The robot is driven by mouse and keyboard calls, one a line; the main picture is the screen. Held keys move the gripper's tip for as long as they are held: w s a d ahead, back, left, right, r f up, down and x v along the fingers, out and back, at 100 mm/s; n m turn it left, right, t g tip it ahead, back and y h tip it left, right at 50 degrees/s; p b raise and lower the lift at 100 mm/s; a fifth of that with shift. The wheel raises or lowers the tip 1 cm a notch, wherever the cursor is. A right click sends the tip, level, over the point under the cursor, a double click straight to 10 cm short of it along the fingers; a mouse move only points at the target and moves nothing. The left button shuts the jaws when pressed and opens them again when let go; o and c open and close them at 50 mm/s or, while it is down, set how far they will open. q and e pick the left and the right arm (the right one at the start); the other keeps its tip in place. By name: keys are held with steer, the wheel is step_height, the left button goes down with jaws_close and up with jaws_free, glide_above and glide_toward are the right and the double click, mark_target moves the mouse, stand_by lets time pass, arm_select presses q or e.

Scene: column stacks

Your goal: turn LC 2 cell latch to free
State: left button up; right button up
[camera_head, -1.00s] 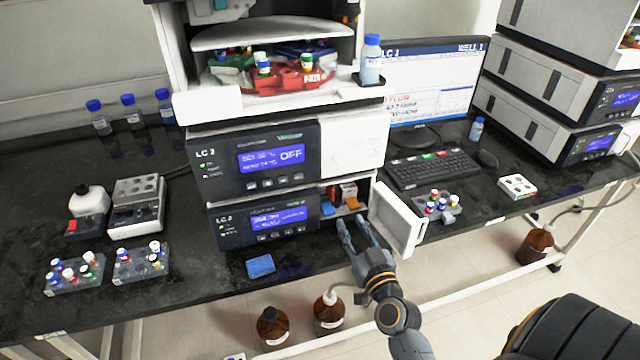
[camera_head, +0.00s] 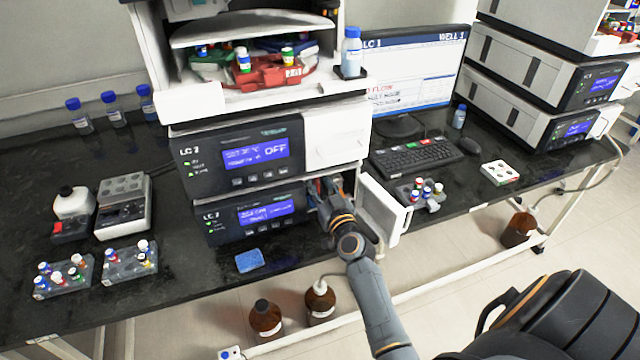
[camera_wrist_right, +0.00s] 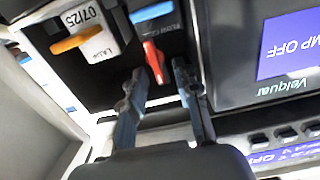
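The open bay of the lower LC module holds a blue block (camera_wrist_right: 155,14) with partly hidden lettering. A red lever (camera_wrist_right: 153,60), which looks like the cell latch, sticks out from below it. My right gripper (camera_wrist_right: 157,75) is open, with one fingertip on each side of the red lever. A gap shows beside the lever, and I cannot tell whether either finger touches it. In the head view my right gripper (camera_head: 324,190) reaches into the bay and hides most of its contents. My left gripper is not in view.
The white bay door (camera_head: 384,210) stands open to the right of my wrist. A blue sponge (camera_head: 249,260) lies in front of the stack. A vial rack (camera_head: 423,195) stands beyond the door.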

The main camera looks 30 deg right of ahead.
jaws_close()
steer(key=m, duration=0.6)
steer(key=d+f+m, duration=0.1)
steer(key=m, duration=0.5)
steer(key=d+f+m+b, duration=0.1)
steer(key=m, duration=0.4)
steer(key=shift+s+m, duration=0.2)
steer(key=shift+m, duration=0.2)
stand_by(0.5)
